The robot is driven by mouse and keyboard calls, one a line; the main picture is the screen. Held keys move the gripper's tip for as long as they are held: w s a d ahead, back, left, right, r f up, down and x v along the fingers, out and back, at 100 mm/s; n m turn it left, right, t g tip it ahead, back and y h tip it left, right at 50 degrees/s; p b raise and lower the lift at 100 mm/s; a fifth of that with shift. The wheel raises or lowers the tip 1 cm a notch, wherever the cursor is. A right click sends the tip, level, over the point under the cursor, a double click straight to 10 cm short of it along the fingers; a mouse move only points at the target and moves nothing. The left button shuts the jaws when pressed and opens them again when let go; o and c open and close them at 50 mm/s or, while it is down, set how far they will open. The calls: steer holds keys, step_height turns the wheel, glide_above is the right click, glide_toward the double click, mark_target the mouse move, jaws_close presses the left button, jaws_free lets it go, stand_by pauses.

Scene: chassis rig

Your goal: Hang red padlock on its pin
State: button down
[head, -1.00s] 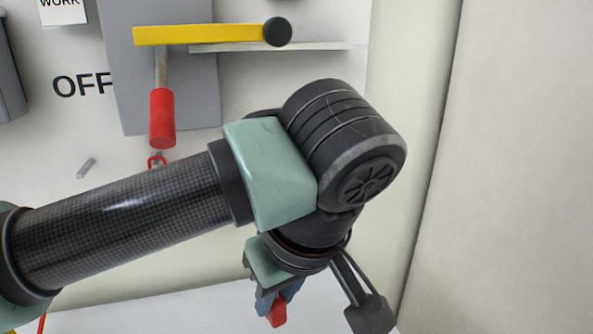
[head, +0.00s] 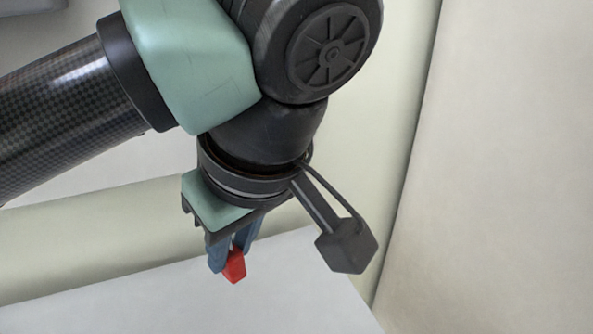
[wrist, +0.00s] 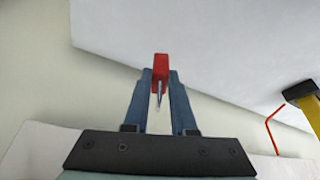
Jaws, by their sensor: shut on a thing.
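The red padlock (head: 235,266) is between the fingertips of my gripper (head: 228,256), which points down in the head view. In the wrist view the padlock's red body (wrist: 160,73) sits at the tips of the two blue fingers of my gripper (wrist: 161,80). A thin metal shackle runs from the body back between the fingers. My gripper is shut on the padlock and holds it clear of other things, as far as I can see. The pin cannot be made out in the current views.
A white flat surface (head: 170,300) lies below my gripper. A pale wall (head: 500,170) stands at the right. In the wrist view a yellow bar with a black end (wrist: 305,95) and a thin red bent rod (wrist: 272,130) show at the right edge.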

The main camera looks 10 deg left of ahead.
mark_target(241, 276)
steer(key=shift+f+b, duration=0.7)
steer(key=shift+f, duration=2.2)
steer(key=shift+f, duration=0.2)
steer(key=c, duration=0.7)
jaws_free()
steer(key=shift+r, duration=0.1)
steer(key=shift+c, duration=0.2)
